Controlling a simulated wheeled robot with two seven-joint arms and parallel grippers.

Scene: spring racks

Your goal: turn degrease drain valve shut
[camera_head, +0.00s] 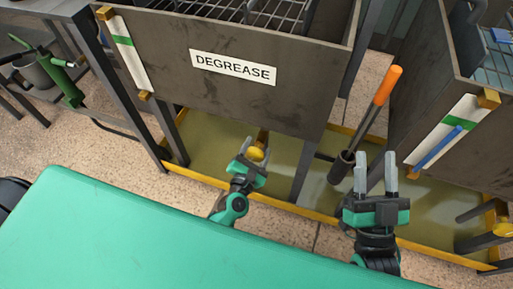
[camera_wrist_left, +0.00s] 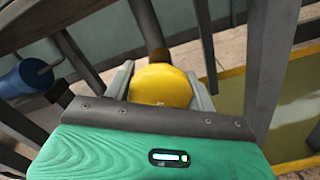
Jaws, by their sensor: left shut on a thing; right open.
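The degrease tank (camera_head: 240,70) carries a white DEGREASE label (camera_head: 233,67) on its front wall. Below it is the drain valve's yellow handle (camera_head: 256,154), which also shows in the left wrist view (camera_wrist_left: 161,86). My left gripper (camera_head: 250,149) is shut on this yellow handle, with one finger on each side of it. In the left wrist view a brown pipe piece (camera_wrist_left: 159,56) shows behind the handle. The valve's inner position cannot be told. My right gripper (camera_head: 390,165) is open and empty, in front of the area right of the degrease tank.
An orange-handled tool (camera_head: 387,85) stands in a dark holder (camera_head: 341,166) between the tanks. A yellow-edged tray (camera_head: 205,145) lies under the tanks.

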